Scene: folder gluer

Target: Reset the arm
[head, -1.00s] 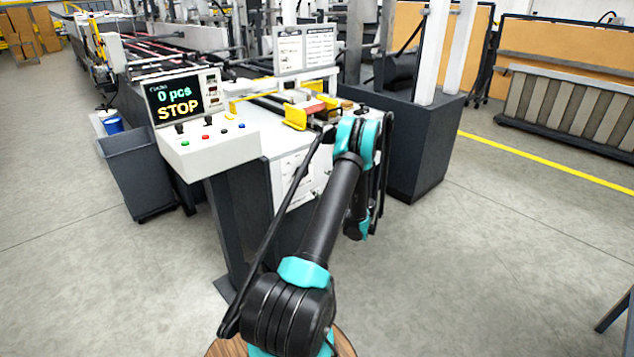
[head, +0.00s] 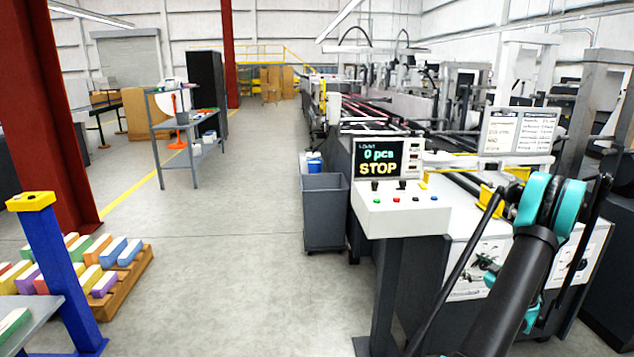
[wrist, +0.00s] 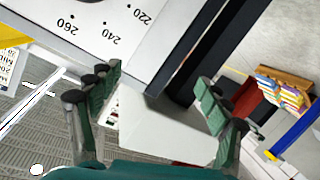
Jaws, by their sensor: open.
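My arm (head: 520,285), black with teal joints, reaches up from the lower right of the head view toward the folder gluer (head: 455,270). Its gripper is not clearly visible there. In the wrist view my gripper (wrist: 160,98) is open, its two green-padded fingers wide apart with nothing between them. Behind the fingers are a white surface with printed numbers (wrist: 110,28) and a dark post (wrist: 200,45).
The control panel (head: 400,208) reads "0 pcs STOP". A grey bin (head: 325,212) stands left of it. A pallet of colourful stacks (head: 125,285), a blue post (head: 60,270) and a red column (head: 50,110) are at left. The middle floor is clear.

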